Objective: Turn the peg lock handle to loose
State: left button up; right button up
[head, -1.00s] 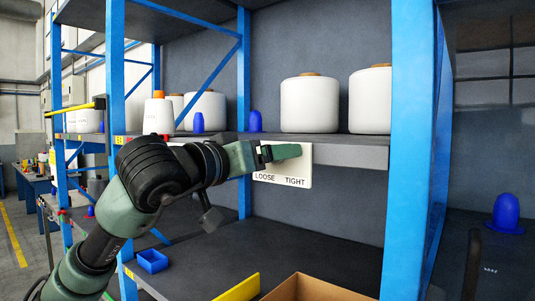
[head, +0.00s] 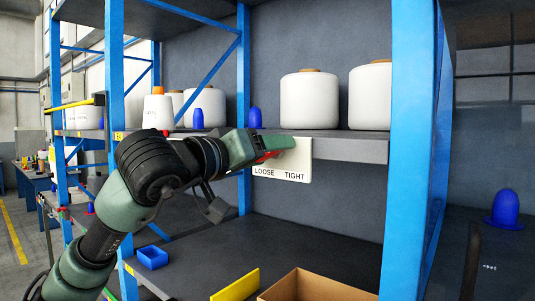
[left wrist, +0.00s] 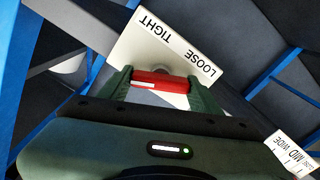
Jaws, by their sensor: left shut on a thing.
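The peg lock plate (head: 300,163) is white, reads LOOSE at left and TIGHT at right, and hangs on the front of the upper shelf. It also shows tilted in the left wrist view (left wrist: 137,48). The red handle (left wrist: 160,82) lies across between the fingers of my left gripper (left wrist: 160,88), which is shut on it. In the head view the gripper (head: 272,146) covers the plate's upper left and most of the handle (head: 266,156). The visible red part slants down toward the LOOSE side. My right gripper is not in view.
White bobbins (head: 309,102) and blue pegs (head: 254,117) stand on the upper shelf (head: 350,146). The lower shelf holds a blue bin (head: 152,257), a yellow panel (head: 237,285) and an open cardboard box (head: 315,287). A blue upright (head: 409,150) stands right of the plate.

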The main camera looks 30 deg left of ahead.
pick_arm(q)
jog(key=n+b, duration=0.1)
jog(key=n, duration=0.4)
jog(key=shift+n, duration=0.3)
jog(key=n+b, duration=0.1)
jog(key=n, duration=0.5)
jog(key=shift+a+f+b, duration=0.1)
jog(key=shift+f+b, duration=0.05)
jog(key=shift+b, duration=0.2)
jog(key=n+b, duration=0.1)
jog(key=n, duration=0.5)
jog(key=shift+f+n+b, duration=0.1)
jog(key=shift+n+b, duration=0.2)
jog(key=n+b, duration=0.1)
jog(key=n, duration=0.4)
jog(key=shift+f+n, duration=0.1)
jog(key=shift+n, duration=0.3)
jog(key=o, duration=1.4)
